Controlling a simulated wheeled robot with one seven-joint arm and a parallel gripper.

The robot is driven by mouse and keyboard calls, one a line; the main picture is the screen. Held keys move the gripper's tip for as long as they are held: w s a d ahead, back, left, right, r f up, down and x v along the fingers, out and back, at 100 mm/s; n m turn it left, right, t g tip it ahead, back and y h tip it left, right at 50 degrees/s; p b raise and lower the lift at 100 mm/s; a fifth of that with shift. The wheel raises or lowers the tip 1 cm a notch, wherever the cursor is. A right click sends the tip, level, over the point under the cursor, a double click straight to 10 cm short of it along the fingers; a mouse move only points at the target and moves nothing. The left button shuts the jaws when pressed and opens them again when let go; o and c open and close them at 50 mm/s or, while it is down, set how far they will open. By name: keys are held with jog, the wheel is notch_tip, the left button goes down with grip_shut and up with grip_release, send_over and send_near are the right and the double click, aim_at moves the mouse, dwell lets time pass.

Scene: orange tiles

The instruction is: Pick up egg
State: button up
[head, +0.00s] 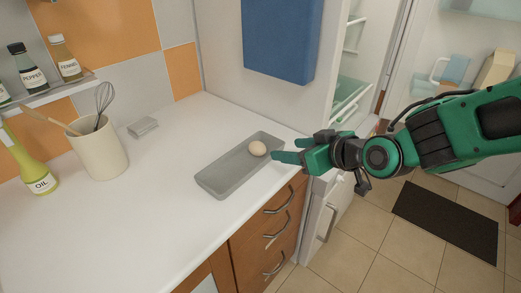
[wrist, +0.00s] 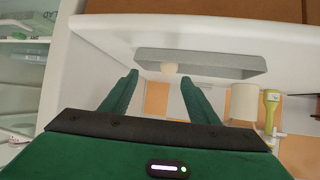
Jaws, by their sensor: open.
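A pale beige egg (head: 257,148) sits in the far right part of a shallow grey tray (head: 215,183) on the white counter. My green gripper (head: 278,160) is at the tray's right end, just right of the egg in the head view, its fingers pointing left toward it. In the wrist view my gripper (wrist: 156,80) has its two fingers spread apart with nothing between them. The egg (wrist: 169,68) shows beyond the fingertips, between their lines, against the tray (wrist: 215,65). The gripper does not appear to touch the egg.
A cream utensil crock (head: 99,150) with a whisk and an oil bottle (head: 36,165) stand at the left. A small grey block (head: 143,127) lies near the wall. An open fridge (head: 352,85) is behind my arm. The counter's front left is clear.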

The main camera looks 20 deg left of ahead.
aim_at(262, 149)
jog(key=a, duration=0.1)
jog(key=w+a+f, duration=0.1)
jog(key=a, duration=0.1)
jog(key=w+a+f, duration=0.1)
jog(key=a, duration=0.1)
jog(key=shift+a+f, duration=0.1)
jog(key=x, duration=0.4)
jog(key=shift+s+a+f, duration=0.2)
jog(key=shift+a+f, duration=0.15)
jog(key=shift+a, duration=0.15)
jog(key=shift+w+a+f, duration=0.15)
jog(key=shift+w+a, duration=0.1)
jog(key=c, duration=1.1)
